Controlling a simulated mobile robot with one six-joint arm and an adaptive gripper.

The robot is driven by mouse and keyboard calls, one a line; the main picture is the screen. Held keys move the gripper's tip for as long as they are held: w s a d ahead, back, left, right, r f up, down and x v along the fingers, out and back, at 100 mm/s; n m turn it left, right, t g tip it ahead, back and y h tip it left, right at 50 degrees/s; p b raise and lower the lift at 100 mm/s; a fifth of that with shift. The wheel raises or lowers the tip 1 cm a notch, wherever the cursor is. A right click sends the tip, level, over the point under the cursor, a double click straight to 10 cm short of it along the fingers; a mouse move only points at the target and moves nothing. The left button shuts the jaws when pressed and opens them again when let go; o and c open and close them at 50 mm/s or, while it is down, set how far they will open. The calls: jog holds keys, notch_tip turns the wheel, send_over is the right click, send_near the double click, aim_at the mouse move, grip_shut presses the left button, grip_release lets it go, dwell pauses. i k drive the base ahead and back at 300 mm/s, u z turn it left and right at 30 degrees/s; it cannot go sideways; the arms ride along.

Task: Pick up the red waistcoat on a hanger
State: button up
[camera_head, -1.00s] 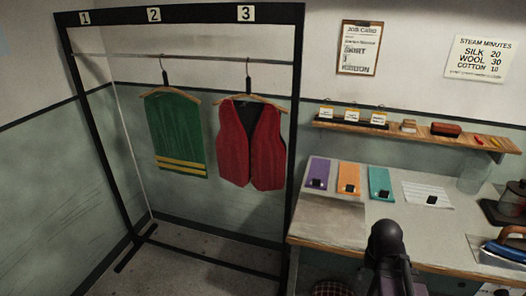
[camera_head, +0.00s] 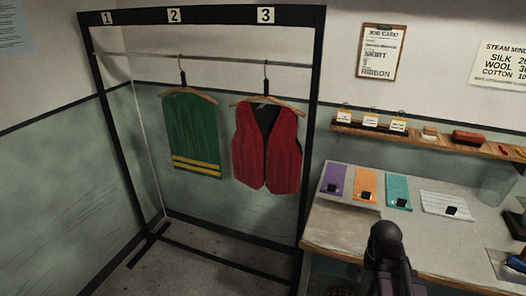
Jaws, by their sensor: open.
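The red waistcoat (camera_head: 284,150) hangs on a wooden hanger (camera_head: 283,102) from the rail of a black rack, under the number 3. Its front is open at the neck and shows a dark lining. The hanger's dark hook (camera_head: 266,78) goes up to the rail. A dark part of my own arm rises at the bottom right, in front of the bench and apart from the waistcoat. My gripper's fingers do not show.
A green garment with yellow stripes (camera_head: 193,130) hangs left of the waistcoat. The rack's black right post (camera_head: 309,150) stands between the waistcoat and the bench (camera_head: 335,232). The bench holds coloured cloths, with a shelf (camera_head: 430,140) above. Floor under the garments looks clear.

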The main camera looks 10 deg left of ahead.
aim_at(265, 147)
jog(key=i, duration=0.85)
jog(key=z, duration=0.05)
